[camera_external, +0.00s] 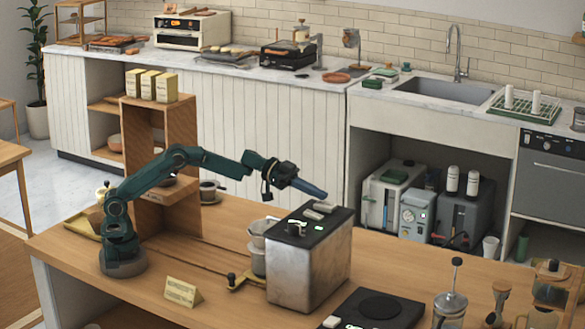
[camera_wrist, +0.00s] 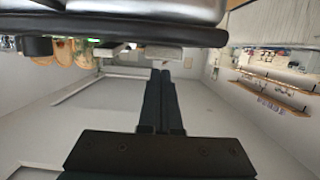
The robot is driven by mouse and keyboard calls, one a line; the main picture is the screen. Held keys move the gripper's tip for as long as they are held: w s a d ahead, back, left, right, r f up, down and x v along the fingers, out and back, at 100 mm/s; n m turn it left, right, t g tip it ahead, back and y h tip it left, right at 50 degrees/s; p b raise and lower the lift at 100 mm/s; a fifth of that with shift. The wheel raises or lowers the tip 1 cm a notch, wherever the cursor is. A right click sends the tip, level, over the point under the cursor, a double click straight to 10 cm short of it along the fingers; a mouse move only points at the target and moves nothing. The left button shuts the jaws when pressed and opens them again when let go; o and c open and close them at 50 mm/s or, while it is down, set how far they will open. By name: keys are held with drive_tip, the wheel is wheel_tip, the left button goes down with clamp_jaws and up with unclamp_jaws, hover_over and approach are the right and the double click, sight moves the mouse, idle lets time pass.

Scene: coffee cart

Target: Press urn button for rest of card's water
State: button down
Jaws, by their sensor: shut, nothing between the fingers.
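The urn (camera_external: 308,265) is a boxy metal unit with a dark top, standing on the wooden counter. Two pale buttons (camera_external: 323,207) lie on its top, with green lit marks near them. In the wrist view the urn (camera_wrist: 140,12) fills the upper edge, with a pale button (camera_wrist: 163,53) jutting from its dark rim. My gripper (camera_external: 322,194) is shut and empty, just above the urn's top near the buttons; contact cannot be told. Its closed fingers (camera_wrist: 161,75) point at the pale button in the wrist view. The card (camera_external: 182,292) stands tented at the counter front, its writing unreadable.
A white dripper (camera_external: 262,228) sits over a vessel close against the urn's left side. A black scale-like plate (camera_external: 380,306) and a glass press (camera_external: 450,306) stand at the right. A wooden shelf unit (camera_external: 178,130) rises behind my arm.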

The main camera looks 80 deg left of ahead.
sight(316, 203)
drive_tip(key=shift+f, duration=0.35)
drive_tip(key=shift+f, duration=1.35)
wheel_tip(316, 203, up, 5)
drive_tip(key=shift+s+a+r, duration=0.1)
drive_tip(key=v, duration=0.9)
drive_tip(key=shift+s+a, duration=0.2)
drive_tip(key=shift+s, duration=0.05)
drive_tip(key=shift+r, duration=0.15)
